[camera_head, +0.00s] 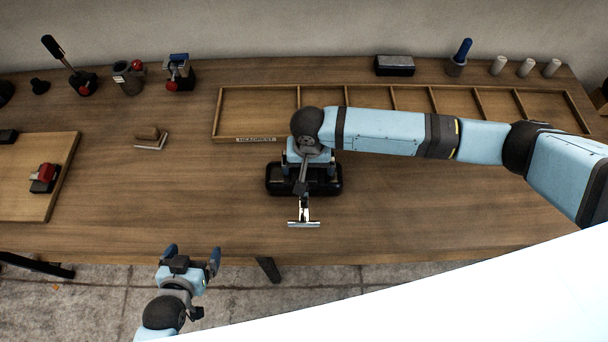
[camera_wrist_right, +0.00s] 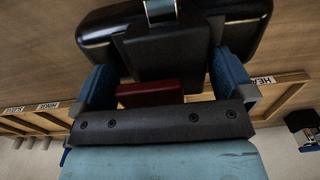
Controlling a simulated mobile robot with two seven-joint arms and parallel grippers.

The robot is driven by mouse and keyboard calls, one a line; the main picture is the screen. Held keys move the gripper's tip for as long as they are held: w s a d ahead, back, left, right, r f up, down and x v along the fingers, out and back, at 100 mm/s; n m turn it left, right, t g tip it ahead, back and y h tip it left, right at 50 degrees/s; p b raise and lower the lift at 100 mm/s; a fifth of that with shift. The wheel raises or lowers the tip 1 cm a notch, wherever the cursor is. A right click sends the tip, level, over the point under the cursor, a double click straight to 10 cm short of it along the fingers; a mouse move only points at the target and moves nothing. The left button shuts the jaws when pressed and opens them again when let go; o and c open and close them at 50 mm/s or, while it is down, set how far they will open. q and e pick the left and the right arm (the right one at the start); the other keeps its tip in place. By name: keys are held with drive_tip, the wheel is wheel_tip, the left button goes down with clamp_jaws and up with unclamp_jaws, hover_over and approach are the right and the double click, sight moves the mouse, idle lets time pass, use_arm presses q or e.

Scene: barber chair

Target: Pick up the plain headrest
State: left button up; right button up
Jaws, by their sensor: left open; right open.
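A black, rounded headrest (camera_head: 333,184) lies on the table in front of the divided tray, with a chrome stem and crossbar (camera_head: 304,223) pointing toward the table's front edge. My right gripper (camera_head: 308,162) is open directly over it and hides its middle. In the right wrist view the glossy black headrest (camera_wrist_right: 250,30) fills the top, and the blue fingers of my right gripper (camera_wrist_right: 160,80) stand on either side of its dark central block. A dark red piece (camera_wrist_right: 150,94) shows between the fingers. Contact cannot be told. My left gripper (camera_head: 190,258) is open and empty, in front of the table.
A wooden divided tray (camera_head: 255,88) labelled HEADREST at its front left lies behind. A black box (camera_head: 394,65), a blue-handled tool (camera_head: 461,52) and white cylinders (camera_head: 525,68) stand at the back. A board (camera_head: 30,200) with a red part (camera_head: 44,178) is left. The front centre-left table is clear.

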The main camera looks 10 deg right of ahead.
drive_tip(key=c, duration=1.5)
drive_tip(key=shift+c, duration=0.5)
drive_tip(key=shift+r, duration=0.15)
